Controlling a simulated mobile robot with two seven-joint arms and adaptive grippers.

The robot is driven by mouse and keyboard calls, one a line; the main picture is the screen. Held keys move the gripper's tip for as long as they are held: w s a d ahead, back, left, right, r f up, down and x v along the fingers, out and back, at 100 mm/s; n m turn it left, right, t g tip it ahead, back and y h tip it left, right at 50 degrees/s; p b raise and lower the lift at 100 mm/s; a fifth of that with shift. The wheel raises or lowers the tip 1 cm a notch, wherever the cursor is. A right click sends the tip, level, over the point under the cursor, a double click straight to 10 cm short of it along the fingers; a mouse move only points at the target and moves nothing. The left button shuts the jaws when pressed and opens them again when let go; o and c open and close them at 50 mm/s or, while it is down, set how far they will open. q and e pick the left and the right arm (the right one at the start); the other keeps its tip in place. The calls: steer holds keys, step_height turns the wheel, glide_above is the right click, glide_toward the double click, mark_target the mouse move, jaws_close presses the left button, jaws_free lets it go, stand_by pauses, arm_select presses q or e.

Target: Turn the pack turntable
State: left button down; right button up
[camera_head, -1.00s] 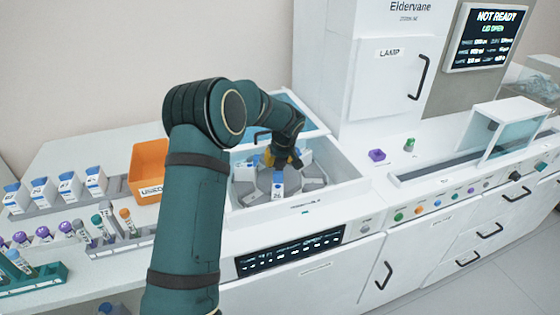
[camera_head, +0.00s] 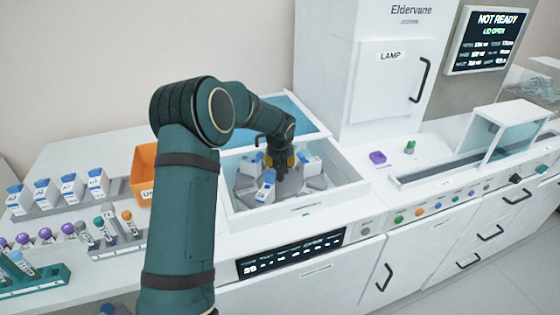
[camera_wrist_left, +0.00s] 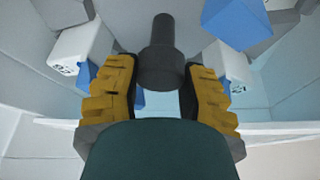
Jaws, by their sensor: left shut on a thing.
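The pack turntable (camera_head: 243,187) is a grey disc inside a white open-topped bay. White packs with blue caps stand on it: one at the front (camera_head: 266,188), one at the right (camera_head: 311,168) and one at the left (camera_head: 249,165). My left gripper (camera_head: 281,172) reaches down over the middle of the turntable. In the left wrist view its yellow fingers (camera_wrist_left: 163,68) are closed around a dark round post (camera_wrist_left: 162,50), which they partly hide. Packs also show on either side there, one at the left (camera_wrist_left: 75,52). My right gripper is not in view.
The bay's blue clear lid (camera_head: 295,108) is up behind it. An orange bin (camera_head: 144,172) and racks of bottles and tubes (camera_head: 60,200) stand to the left. A white LAMP cabinet (camera_head: 385,85) rises behind right. A screen (camera_head: 488,35) reads NOT READY, LID OPEN.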

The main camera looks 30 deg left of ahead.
arm_select(q)
steer(key=shift+f, duration=0.1)
stand_by(0.4)
steer(key=c, duration=0.8)
jaws_free()
steer(key=shift+o, duration=0.6)
steer(key=v, duration=1.2)
steer(key=shift+w, duration=0.1)
